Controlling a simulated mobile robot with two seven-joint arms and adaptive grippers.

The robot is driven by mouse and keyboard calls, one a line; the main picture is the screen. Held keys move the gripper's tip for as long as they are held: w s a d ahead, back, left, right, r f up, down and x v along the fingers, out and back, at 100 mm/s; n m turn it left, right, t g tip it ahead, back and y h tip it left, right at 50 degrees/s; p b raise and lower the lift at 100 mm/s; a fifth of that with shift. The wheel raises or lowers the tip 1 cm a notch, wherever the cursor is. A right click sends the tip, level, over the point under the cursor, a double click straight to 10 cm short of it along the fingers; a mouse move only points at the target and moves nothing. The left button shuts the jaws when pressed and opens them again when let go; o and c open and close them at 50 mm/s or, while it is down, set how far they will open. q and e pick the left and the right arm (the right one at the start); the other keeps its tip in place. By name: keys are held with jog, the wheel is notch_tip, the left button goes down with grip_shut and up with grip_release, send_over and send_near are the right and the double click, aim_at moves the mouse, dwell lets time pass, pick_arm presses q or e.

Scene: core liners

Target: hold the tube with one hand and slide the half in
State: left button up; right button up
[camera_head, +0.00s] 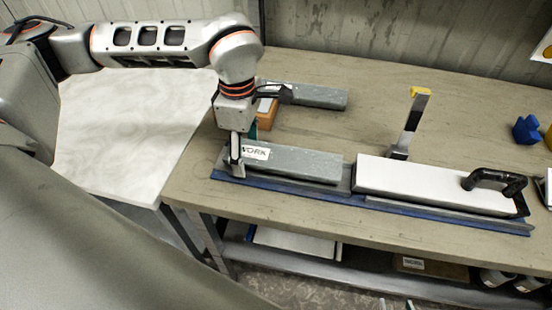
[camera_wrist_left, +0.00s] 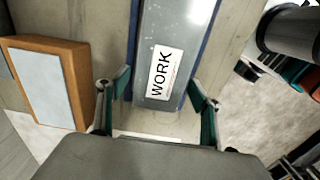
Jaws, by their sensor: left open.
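A grey half (camera_head: 300,164) with a WORK label lies lengthwise in a blue-edged tray (camera_head: 420,212) along the table's front. A long white-topped tube (camera_head: 415,184) lies in line with it to the right, with a small gap between their facing ends. My left gripper (camera_head: 237,160) is at the half's left end, pointing down. In the left wrist view my left gripper (camera_wrist_left: 158,98) is open, with a finger on either side of the half's labelled end (camera_wrist_left: 175,30). Whether the fingers touch it cannot be told. My right gripper is not in view.
A second grey half (camera_head: 318,96) and an orange block (camera_head: 265,113) sit behind the left gripper. An upright yellow-topped tool (camera_head: 411,122) stands behind the tube. A black handle (camera_head: 492,181) is at the tube's right end. Blue items (camera_head: 526,130) are far right. The table's back middle is clear.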

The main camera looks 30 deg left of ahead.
aim_at(272, 156)
pick_arm(q)
jog(key=c, duration=0.9)
jog(key=shift+r, duration=0.1)
jog(key=shift+c, duration=0.4)
jog(key=shift+c, duration=0.2)
jog(key=shift+o, duration=0.2)
jog(key=shift+p, duration=0.5)
jog(key=shift+c, duration=0.2)
dwell(0.8)
jog(key=shift+w+d, duration=0.25)
jog(key=shift+d, duration=0.75)
jog(key=shift+w+d, duration=0.25)
jog(key=shift+d, duration=0.8)
jog(key=shift+w+d, duration=0.25)
jog(key=shift+d, duration=0.75)
jog(key=o, duration=1.6)
jog(key=shift+s, duration=0.1)
jog(key=shift+o, duration=0.2)
